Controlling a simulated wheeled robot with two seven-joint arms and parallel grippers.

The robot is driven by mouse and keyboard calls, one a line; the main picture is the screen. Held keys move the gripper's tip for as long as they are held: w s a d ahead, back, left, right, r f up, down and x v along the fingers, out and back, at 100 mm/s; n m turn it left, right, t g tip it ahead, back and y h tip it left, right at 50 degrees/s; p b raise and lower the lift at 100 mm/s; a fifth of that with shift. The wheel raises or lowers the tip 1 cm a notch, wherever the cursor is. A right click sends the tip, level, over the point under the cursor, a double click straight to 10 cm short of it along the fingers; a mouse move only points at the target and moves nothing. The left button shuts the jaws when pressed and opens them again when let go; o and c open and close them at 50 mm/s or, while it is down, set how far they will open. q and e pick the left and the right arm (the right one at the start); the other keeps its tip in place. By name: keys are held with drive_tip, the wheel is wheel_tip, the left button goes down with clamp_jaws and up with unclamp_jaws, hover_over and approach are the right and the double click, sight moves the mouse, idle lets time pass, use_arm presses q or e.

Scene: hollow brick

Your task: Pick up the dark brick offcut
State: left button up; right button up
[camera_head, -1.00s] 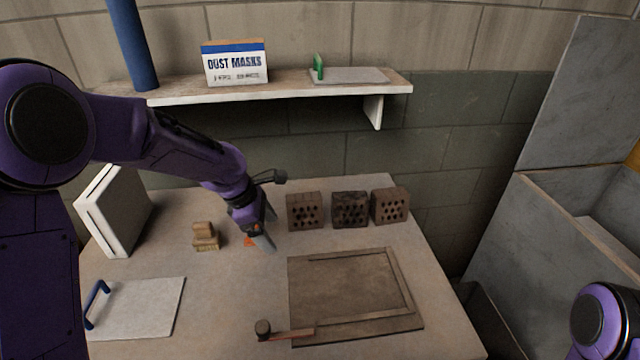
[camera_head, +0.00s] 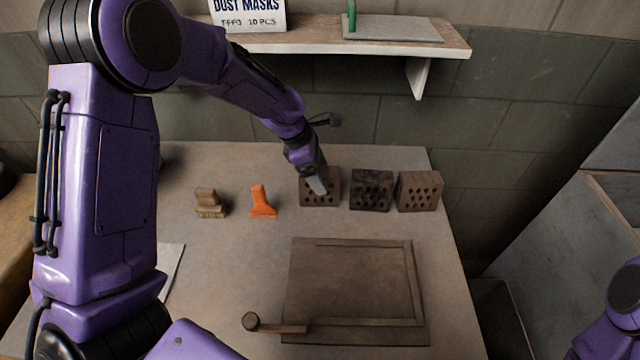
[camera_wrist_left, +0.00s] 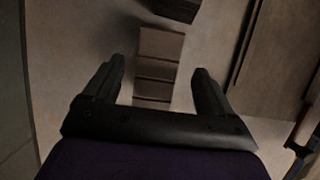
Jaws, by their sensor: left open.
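The dark brick offcut (camera_head: 371,190) stands in the middle of a row of three hollow bricks at the back of the table. A brown brick (camera_head: 309,198) stands on its left and another brown brick (camera_head: 419,192) on its right. My left gripper (camera_head: 317,184) is open and over the left brown brick, partly hiding it. In the left wrist view that brown brick (camera_wrist_left: 158,72) shows between the open fingers (camera_wrist_left: 158,68), with nothing visibly gripped. The dark offcut (camera_wrist_left: 178,8) is cut off at the top edge there. My right gripper is out of view.
An orange tool (camera_head: 261,203) and a small tan brush-like block (camera_head: 209,203) lie left of the bricks. A framed brown board (camera_head: 350,285) lies in front, with a hammer-like tool (camera_head: 275,326) at its lower left. A shelf (camera_head: 340,43) overhangs behind.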

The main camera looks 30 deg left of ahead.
use_arm(q)
drive_tip(key=x, duration=0.2)
drive_tip(key=shift+w+f, duration=0.1)
drive_tip(key=shift+f, duration=0.25)
drive_tip(key=shift+f+p, duration=0.2)
drive_tip(key=shift+p, duration=0.4)
idle(0.4)
drive_tip(key=c, duration=1.4)
